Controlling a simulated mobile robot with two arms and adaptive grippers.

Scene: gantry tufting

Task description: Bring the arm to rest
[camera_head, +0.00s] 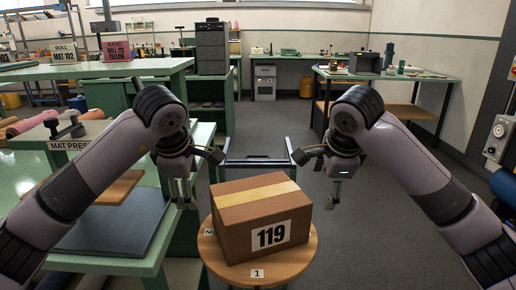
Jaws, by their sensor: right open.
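My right gripper (335,200) hangs pointing down to the right of a brown cardboard box (262,222) and is open and empty. My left gripper (184,199) hangs pointing down to the left of the box, close to a green bench; its fingers are small and seen edge-on, so its opening cannot be told. Nothing shows in it. Both arms come in from the lower corners and bend at the elbows. Neither gripper appears to touch the box.
The box, labelled 119 with tape on top, sits on a round wooden stand (257,272) marked 1 and 2. The green bench (85,250) at left bears a dark mat (112,222) and a MAT PRESS sign (72,145). Open grey floor (385,215) lies right of the stand.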

